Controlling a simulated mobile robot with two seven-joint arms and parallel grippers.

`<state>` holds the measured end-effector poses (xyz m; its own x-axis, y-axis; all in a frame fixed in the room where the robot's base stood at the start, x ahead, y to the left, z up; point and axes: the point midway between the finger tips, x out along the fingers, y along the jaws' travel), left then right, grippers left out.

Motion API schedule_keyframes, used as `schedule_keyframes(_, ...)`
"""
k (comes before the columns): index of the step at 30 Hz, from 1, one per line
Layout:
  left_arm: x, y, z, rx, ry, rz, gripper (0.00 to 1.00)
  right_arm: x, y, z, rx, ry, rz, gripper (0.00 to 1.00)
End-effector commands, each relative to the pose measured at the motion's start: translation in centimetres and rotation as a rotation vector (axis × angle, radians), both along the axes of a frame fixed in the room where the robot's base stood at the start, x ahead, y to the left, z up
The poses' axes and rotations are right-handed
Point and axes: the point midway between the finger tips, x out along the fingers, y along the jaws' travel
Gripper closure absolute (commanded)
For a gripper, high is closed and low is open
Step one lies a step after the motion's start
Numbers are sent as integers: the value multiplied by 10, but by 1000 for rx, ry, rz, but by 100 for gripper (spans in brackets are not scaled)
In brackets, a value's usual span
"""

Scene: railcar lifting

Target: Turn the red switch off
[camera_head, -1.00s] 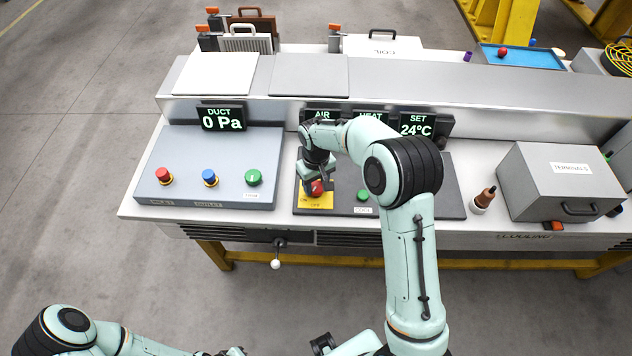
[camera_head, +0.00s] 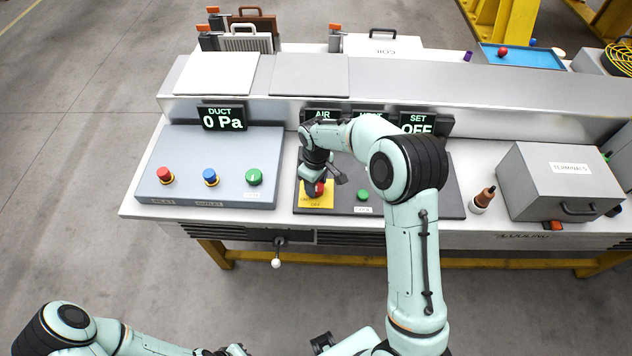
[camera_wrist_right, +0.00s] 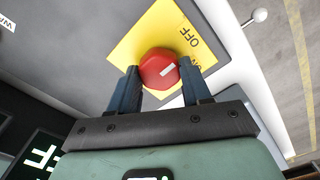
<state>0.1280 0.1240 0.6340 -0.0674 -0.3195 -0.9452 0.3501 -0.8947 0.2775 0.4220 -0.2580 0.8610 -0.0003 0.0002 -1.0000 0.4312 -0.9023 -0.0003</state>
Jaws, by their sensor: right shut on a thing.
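The red switch (camera_wrist_right: 158,68) is a round knob with a white mark, on a yellow plate (camera_wrist_right: 143,40) lettered OFF. My right gripper (camera_wrist_right: 160,82) is shut on the red switch, with one dark finger on each side of it. In the head view my right gripper (camera_head: 314,187) points down at the red switch (camera_head: 320,188), hiding part of it. The SET display (camera_head: 417,124) reads OFF. My left arm shows at the lower left of the head view; its gripper is at the bottom edge, too cut off to read.
A green knob (camera_head: 363,194) sits right of the yellow plate. A grey panel (camera_head: 230,165) with red, blue and green knobs is at the left. A dark-tipped bottle (camera_head: 483,198) and a grey terminals box (camera_head: 560,180) stand at the right.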

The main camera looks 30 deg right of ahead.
Motion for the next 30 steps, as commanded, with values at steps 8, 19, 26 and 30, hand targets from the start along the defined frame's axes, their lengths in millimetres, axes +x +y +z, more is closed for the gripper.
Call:
schedule_keyframes(8,0,0,0,0,0,0,100,0,0,0,-1,0,4,39)
schedule_keyframes(19,0,0,0,0,0,0,100,0,0,2,0,-1,1,26)
schedule_keyframes(26,2,0,2,0,-2,0,100,1,0,35,0,-7,1,26)
schedule_keyframes(30,4,0,5,0,-4,0,100,2,0,68,0,-7,2,26)
